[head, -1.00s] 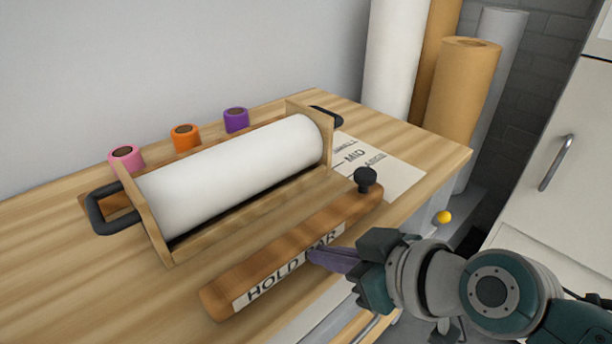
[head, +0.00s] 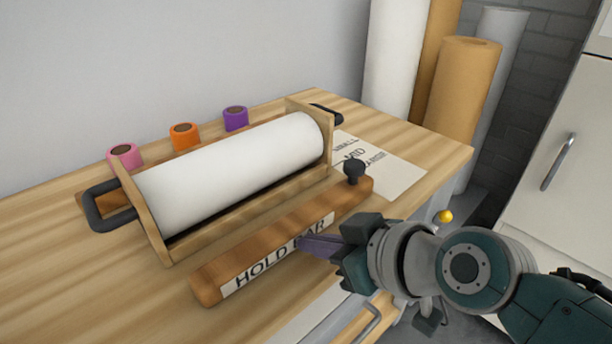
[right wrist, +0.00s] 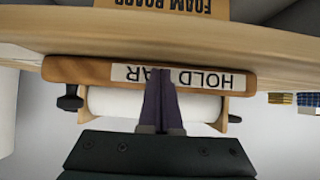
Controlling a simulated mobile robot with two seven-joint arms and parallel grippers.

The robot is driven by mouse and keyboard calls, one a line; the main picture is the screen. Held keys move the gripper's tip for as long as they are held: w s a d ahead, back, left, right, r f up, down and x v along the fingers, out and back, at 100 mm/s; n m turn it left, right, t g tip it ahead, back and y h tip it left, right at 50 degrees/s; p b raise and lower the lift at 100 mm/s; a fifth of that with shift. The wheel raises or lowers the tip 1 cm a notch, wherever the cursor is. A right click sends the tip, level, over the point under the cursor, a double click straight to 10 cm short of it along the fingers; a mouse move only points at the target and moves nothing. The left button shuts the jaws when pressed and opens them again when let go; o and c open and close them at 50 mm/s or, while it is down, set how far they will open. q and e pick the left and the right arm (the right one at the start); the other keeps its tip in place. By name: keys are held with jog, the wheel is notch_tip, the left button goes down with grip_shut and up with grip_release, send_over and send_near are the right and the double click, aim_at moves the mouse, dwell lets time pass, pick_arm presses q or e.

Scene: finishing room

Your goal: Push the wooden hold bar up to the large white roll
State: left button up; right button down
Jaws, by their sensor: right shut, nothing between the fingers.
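The wooden hold bar (head: 262,226), labelled HOLD BAR with a dark knob at its right end, lies on the bench in front of the large white roll (head: 232,172). The roll sits in a wooden cradle with black side handles. A strip of bare bench shows between bar and cradle. My right gripper (head: 306,246) is shut and empty, its purple fingertips at the front face of the bar over the label. In the right wrist view the fingers (right wrist: 161,98) cover part of the label on the bar (right wrist: 90,72). My left gripper is not in view.
Pink (head: 124,156), orange (head: 186,137) and purple (head: 236,118) small rolls stand behind the cradle. A printed sheet (head: 388,176) lies at the bench's right. Tall rolls (head: 462,90) and a white cabinet (head: 565,150) stand to the right.

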aim_at(293, 223)
jog(key=shift+w+a+b, duration=0.75)
jog(key=shift+w+a, duration=0.1)
jog(key=shift+w, duration=0.2)
jog(key=shift+w+a+b, duration=0.7)
jog(key=shift+w+a, duration=0.1)
jog(key=shift+w, duration=0.2)
jog(key=shift+w, duration=0.1)
